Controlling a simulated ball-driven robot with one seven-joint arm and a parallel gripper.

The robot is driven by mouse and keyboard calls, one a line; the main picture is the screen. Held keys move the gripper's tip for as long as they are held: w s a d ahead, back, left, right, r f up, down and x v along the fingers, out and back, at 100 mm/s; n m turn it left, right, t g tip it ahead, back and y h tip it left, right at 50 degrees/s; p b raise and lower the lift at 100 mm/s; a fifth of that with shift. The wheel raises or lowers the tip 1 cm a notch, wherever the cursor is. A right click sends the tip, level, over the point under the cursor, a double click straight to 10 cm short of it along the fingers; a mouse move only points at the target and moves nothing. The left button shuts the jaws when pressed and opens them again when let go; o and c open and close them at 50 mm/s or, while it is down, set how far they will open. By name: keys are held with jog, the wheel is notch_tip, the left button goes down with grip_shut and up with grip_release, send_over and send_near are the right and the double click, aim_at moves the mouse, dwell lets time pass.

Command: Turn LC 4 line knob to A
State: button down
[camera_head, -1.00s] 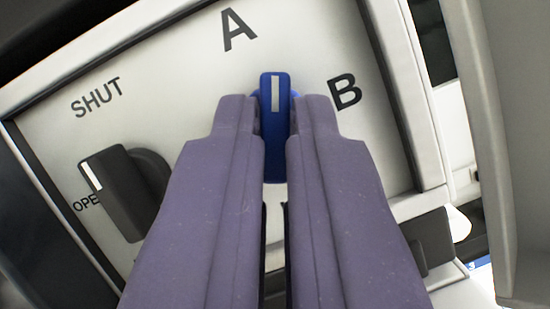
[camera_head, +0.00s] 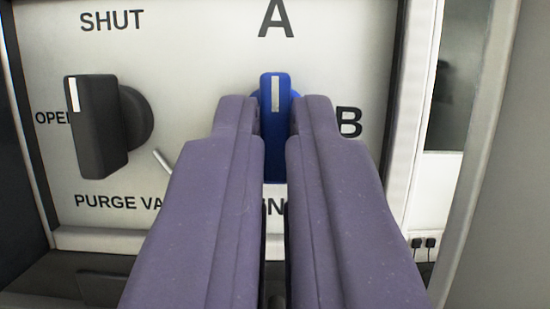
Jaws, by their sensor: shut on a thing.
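The blue line knob (camera_head: 276,92) is on the white panel (camera_head: 200,60), in the upper middle of the head view. Its white pointer mark is upright and lies straight below the letter A (camera_head: 276,18). The letter B (camera_head: 349,122) is to its right, partly behind my gripper. My gripper (camera_head: 276,125) is shut on the blue knob, with one purple finger on each side of it. The label under the knob is mostly hidden by the fingers.
A black purge valve knob (camera_head: 97,127) stands out from the panel at left, between the SHUT (camera_head: 111,21) and OPEN labels. A pale upright edge (camera_head: 480,160) runs down the right side. Two small black plugs (camera_head: 423,243) are at lower right.

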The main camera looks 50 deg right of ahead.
jog(key=shift+s+r, duration=0.1)
jog(key=shift+r, duration=0.25)
jog(key=c, duration=1.3)
grip_release()
jog(key=shift+o, duration=0.4)
jog(key=shift+d+f, duration=0.1)
jog(key=shift+f, duration=0.1)
jog(key=v, duration=0.7)
jog(key=shift+a+f+b, duration=0.25)
jog(key=shift+a+b, duration=0.05)
jog(key=shift+b, duration=0.15)
jog(key=shift+s, duration=0.1)
